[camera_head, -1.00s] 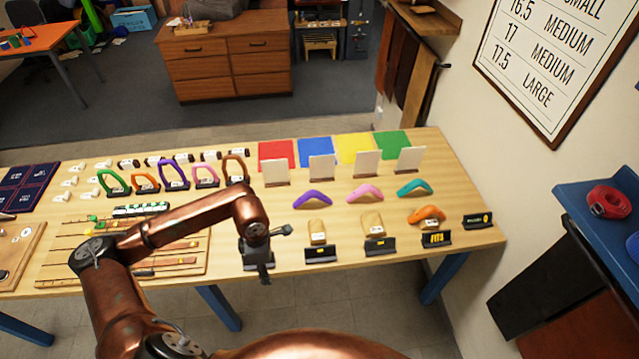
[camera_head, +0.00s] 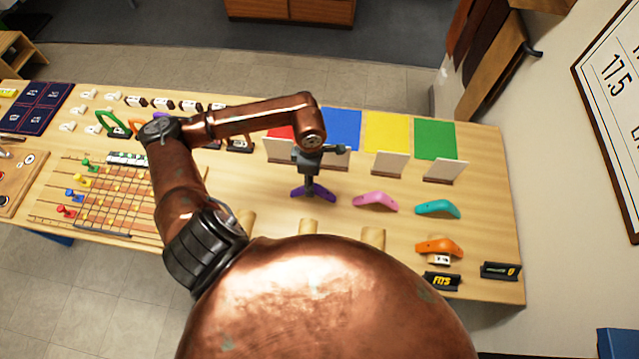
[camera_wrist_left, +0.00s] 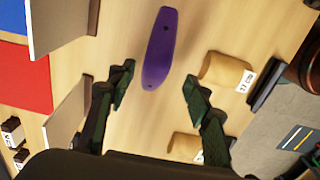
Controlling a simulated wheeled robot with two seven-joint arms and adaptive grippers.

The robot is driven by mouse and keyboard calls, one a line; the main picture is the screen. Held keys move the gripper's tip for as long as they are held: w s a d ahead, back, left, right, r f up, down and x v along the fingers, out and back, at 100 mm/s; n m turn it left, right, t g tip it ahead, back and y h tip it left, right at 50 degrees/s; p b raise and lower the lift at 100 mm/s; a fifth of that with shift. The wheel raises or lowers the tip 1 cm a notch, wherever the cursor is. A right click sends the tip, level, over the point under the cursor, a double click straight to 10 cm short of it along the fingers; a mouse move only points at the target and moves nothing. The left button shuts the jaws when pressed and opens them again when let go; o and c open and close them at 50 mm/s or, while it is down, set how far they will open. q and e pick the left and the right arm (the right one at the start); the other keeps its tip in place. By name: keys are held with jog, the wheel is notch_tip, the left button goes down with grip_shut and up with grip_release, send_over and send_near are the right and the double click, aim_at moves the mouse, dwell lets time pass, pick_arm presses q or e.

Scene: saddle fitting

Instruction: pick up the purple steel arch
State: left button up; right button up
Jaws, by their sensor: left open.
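The purple steel arch (camera_head: 298,193) lies on the table in front of the white upright panels, partly hidden behind my left gripper in the head view. In the left wrist view the purple arch (camera_wrist_left: 160,45) shows as a long bar with small holes, its near end between the fingers in the picture. My left gripper (camera_head: 311,190) points down over the arch. Its two fingers (camera_wrist_left: 160,88) are apart in the wrist view, with nothing held; the height gap to the arch is unclear. My right gripper does not show.
A pink arch (camera_head: 375,200), a teal arch (camera_head: 438,208) and an orange arch (camera_head: 438,246) are to the right. A tan block (camera_wrist_left: 225,70) stands beside the purple arch. White panels (camera_head: 391,162) stand behind. My arm hides part of the table.

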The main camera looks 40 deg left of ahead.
pick_arm(q)
jog(key=shift+s+f, duration=0.1)
jog(key=shift+f, duration=0.8)
jog(key=f, duration=0.1)
jog(key=f+p, duration=0.1)
jog(key=f, duration=0.2)
jog(key=shift+w+f, duration=0.2)
jog(key=shift+w, duration=0.2)
jog(key=shift+f, duration=0.25)
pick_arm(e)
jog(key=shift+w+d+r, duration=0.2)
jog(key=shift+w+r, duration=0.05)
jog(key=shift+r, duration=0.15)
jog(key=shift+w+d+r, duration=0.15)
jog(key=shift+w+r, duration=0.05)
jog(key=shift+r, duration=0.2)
pick_arm(q)
jog(key=shift+c, duration=0.2)
jog(key=c, duration=0.8)
grip_shut()
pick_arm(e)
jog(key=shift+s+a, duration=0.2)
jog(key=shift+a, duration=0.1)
